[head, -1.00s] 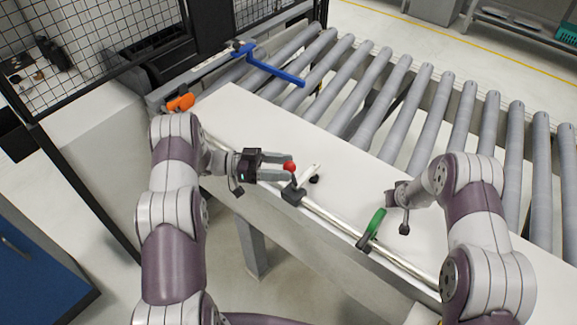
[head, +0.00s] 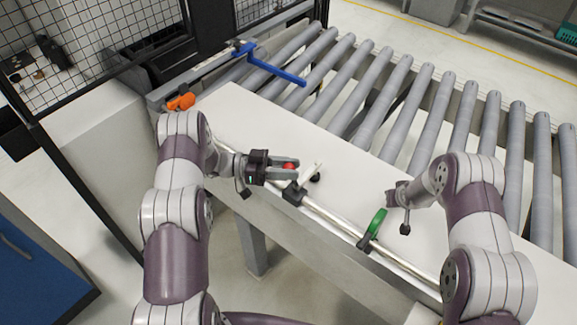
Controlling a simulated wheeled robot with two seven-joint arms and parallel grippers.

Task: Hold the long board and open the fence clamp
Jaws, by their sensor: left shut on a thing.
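A long white board (head: 345,165) lies flat along the rollers. A silver fence rail (head: 335,220) runs along its near side. A dark clamp block (head: 292,194) sits on the rail, with a pale lever (head: 310,178) beside it and a red ball knob (head: 289,165) above it. My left gripper (head: 287,168) is shut on the red knob; its fingers cover part of the knob. My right gripper (head: 398,197) is over the board at the right, apart from the clamp; its fingers are too hidden to tell open from shut.
A green-handled clamp (head: 376,223) stands on the rail between the arms. A blue bar (head: 275,71) reaches over the rollers (head: 400,100) at the back, with an orange handle (head: 181,102) at the far left. A wire mesh fence (head: 85,55) stands behind.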

